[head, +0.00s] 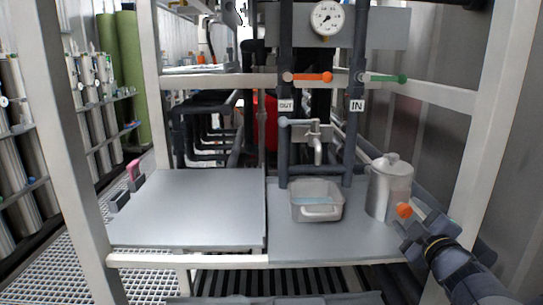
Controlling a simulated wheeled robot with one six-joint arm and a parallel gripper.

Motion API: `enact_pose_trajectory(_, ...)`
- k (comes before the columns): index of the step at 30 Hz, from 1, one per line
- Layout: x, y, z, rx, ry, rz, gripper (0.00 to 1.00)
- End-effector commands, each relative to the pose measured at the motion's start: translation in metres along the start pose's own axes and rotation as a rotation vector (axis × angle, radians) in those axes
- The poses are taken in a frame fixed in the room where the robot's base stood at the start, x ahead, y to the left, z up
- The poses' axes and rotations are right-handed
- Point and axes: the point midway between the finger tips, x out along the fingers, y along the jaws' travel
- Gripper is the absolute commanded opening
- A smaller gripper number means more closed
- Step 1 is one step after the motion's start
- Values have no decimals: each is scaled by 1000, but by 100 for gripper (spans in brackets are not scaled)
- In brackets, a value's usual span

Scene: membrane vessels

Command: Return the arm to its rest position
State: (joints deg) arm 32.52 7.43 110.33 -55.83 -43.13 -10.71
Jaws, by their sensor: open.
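My arm reaches in from the lower right corner. My gripper (408,234) is at its end, over the front right of the grey bench, just in front of a metal canister (391,190). Its jaws are open and I see nothing held between them. The canister stands upright with its lid on. An orange round knob (404,210) shows right by the gripper and the canister's lower side. I cannot tell whether the gripper touches it. The fingertips are small and partly blend with the dark arm.
A grey basin (317,201) with bluish liquid sits under a tap (317,148). Above are an orange-handled OUT valve (310,77) and a green-handled IN valve (386,78). A white frame post (490,130) stands close right of my arm. The left bench top (190,208) is clear.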

Motion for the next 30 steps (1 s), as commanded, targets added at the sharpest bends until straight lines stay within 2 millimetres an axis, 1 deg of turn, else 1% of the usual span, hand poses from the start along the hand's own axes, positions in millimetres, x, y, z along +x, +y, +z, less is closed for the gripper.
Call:
enact_pose_trajectory(1,0,4,-2,61,-1,-2,52)
enact_pose_trajectory(12,0,4,-2,506,-2,-2,52)
enact_pose_trajectory(21,0,4,-2,836,-2,-2,52)
enact_pose_trajectory(27,0,2,-1,997,-1,-1,52)
enact_pose_trajectory(30,0,2,-1,1044,-1,-1,52)
